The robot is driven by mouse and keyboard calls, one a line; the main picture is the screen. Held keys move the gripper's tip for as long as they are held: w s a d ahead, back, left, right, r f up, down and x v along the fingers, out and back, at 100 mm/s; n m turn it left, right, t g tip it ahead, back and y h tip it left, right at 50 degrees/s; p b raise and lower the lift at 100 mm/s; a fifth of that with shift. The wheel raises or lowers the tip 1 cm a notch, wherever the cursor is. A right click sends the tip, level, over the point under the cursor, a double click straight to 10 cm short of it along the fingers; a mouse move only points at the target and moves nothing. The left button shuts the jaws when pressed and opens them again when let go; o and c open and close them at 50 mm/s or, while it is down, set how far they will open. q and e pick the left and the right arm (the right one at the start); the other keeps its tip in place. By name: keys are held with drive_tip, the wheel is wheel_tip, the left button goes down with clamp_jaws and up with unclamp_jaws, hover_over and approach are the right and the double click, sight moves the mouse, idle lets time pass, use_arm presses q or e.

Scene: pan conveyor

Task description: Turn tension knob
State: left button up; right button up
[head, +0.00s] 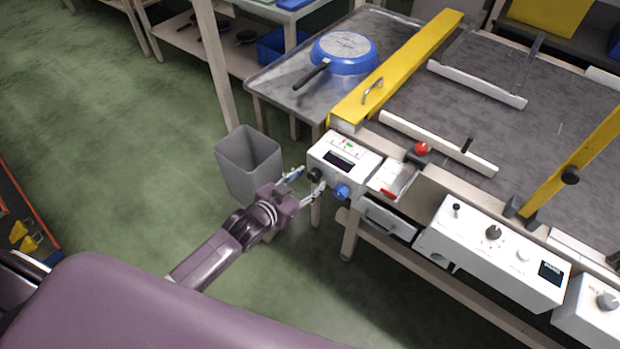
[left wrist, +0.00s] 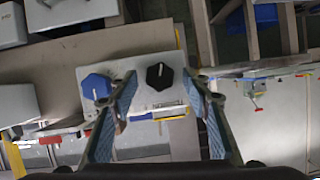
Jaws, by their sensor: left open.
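A white control box (head: 345,155) with a dark display stands at the near edge of the conveyor table. Its front face carries a black knob (head: 315,174) and a blue knob (head: 341,191). I cannot read which one is labelled tension. My left gripper (head: 308,182) is open in front of the box, near the black knob. In the left wrist view the black knob (left wrist: 159,76) appears between the open fingertips (left wrist: 159,80), with no visible contact. The blue knob (left wrist: 97,87) lies just left of the left finger there. My right gripper is not in view.
A grey bin (head: 248,160) stands on the floor beside my left gripper. A red button (head: 421,149) and another control panel (head: 490,250) are to the right.

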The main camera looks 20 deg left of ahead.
use_arm(q)
drive_tip(key=shift+w+d+f, duration=0.15)
drive_tip(key=shift+w+d, duration=0.05)
drive_tip(key=shift+w, duration=0.3)
drive_tip(key=c, duration=1.1)
drive_tip(key=shift+c, duration=0.2)
drive_tip(key=shift+s+f+m+t+y, duration=0.1)
drive_tip(key=shift+m+t+y, duration=0.2)
drive_tip(key=shift+m+y, duration=0.55)
drive_tip(key=shift+d+m+t+y+b, duration=0.1)
drive_tip(key=shift+m+t+y+b, duration=0.3)
drive_tip(key=shift+m, duration=0.75)
